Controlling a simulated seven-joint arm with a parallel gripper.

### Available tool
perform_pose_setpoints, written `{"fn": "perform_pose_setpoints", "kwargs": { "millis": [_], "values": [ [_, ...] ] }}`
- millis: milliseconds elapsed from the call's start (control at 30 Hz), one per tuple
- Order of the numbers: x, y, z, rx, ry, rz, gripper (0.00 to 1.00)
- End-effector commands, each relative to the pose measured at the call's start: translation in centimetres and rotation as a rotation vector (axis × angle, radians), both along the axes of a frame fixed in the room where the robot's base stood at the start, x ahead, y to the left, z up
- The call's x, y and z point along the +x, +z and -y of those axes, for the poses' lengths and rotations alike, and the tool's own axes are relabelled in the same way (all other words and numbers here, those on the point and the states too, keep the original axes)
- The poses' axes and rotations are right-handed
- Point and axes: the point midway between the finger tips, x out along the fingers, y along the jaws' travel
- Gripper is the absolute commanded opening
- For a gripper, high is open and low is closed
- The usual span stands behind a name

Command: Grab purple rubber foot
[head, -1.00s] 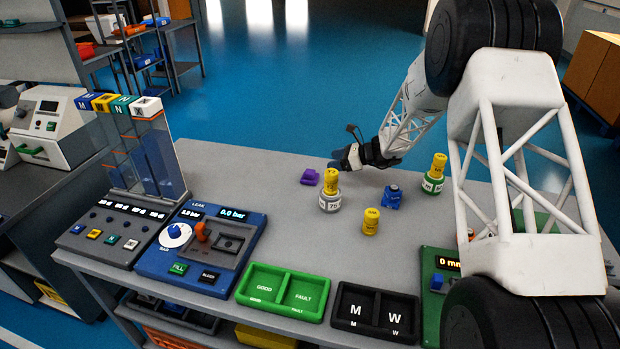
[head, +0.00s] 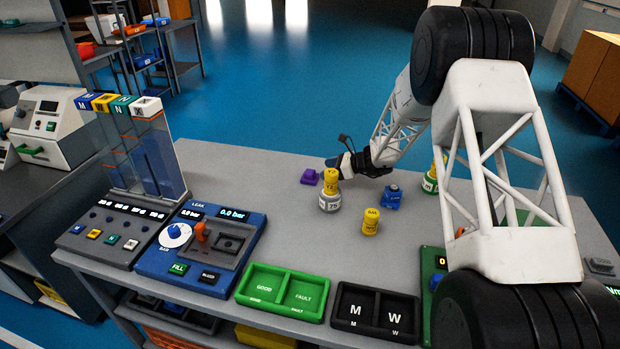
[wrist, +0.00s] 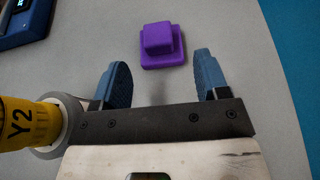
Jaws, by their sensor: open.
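The purple rubber foot (head: 309,177) lies on the grey bench top near its far edge. In the wrist view the purple foot (wrist: 162,46) is a small block on a wider square base. My gripper (head: 334,163) is close to its right in the head view, partly hidden behind a yellow-topped part. In the wrist view my gripper (wrist: 161,80) is open, its two blue fingers wide apart. The foot sits ahead of the fingertips, roughly centred between them and not touching either. Nothing is between the fingers.
The yellow-topped part with a grey base (head: 330,192) stands right beside my gripper; it also shows at the wrist view's left (wrist: 40,125). A blue part (head: 391,198) and a small yellow part (head: 371,221) stand nearby. The bench left of the foot is clear.

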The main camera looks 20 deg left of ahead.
Motion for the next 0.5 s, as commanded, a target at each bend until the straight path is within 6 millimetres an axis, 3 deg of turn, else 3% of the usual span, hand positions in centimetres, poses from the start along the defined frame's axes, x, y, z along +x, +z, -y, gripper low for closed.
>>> {"fn": "perform_pose_setpoints", "kwargs": {
  "millis": [500],
  "values": [
    [-0.1,-0.4,-1.1,0.000,0.002,-0.001,0.68]
  ]
}}
